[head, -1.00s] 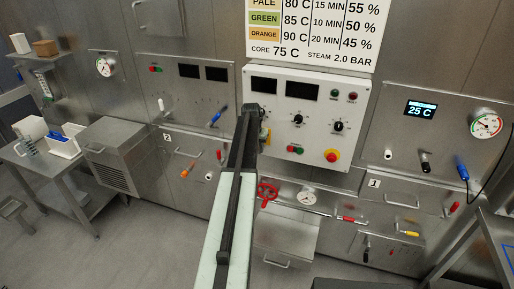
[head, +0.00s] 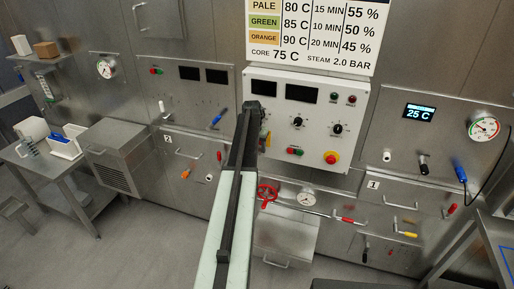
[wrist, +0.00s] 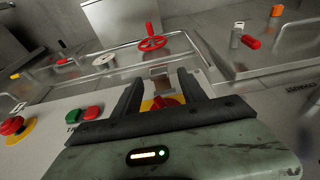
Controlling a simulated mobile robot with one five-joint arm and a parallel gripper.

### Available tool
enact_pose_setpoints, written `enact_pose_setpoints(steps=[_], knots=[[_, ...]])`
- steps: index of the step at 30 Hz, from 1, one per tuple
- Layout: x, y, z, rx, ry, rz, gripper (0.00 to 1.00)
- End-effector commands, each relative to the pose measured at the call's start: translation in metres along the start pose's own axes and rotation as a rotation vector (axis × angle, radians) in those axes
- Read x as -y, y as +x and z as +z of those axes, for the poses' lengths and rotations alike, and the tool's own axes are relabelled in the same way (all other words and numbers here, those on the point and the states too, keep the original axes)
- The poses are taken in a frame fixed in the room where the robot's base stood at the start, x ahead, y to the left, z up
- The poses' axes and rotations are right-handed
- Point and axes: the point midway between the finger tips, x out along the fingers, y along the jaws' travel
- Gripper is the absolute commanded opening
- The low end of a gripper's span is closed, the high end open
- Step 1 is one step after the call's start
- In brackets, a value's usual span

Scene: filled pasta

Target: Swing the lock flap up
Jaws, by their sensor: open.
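My gripper (wrist: 160,92) is open in the wrist view, with its two dark fingers on either side of a red knob (wrist: 168,102) on a yellow plate (wrist: 147,105). A small brownish-grey piece (wrist: 160,83) shows between the fingertips, just beyond the knob. It may be the lock flap, but I cannot tell its angle or whether a finger touches it. In the head view the yellow plate (head: 267,138) shows at the left edge of the white control panel (head: 312,128). My arm hides most of this spot there.
A red handwheel (head: 267,194) and a gauge (head: 306,199) sit below the panel. Green and red buttons (wrist: 83,114) and a red stop button on yellow (wrist: 14,128) lie left of my gripper in the wrist view.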

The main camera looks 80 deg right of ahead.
Motion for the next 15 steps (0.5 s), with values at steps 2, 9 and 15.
enact_pose_setpoints(steps=[2, 9, 15], knots=[[0.000, -0.021, -0.001, 0.000, 0.000, 0.000, 0.49], [-0.001, -0.063, -0.002, 0.000, 0.001, 0.000, 0.49], [0.000, -0.066, 0.000, 0.000, 0.001, 0.000, 0.49]])
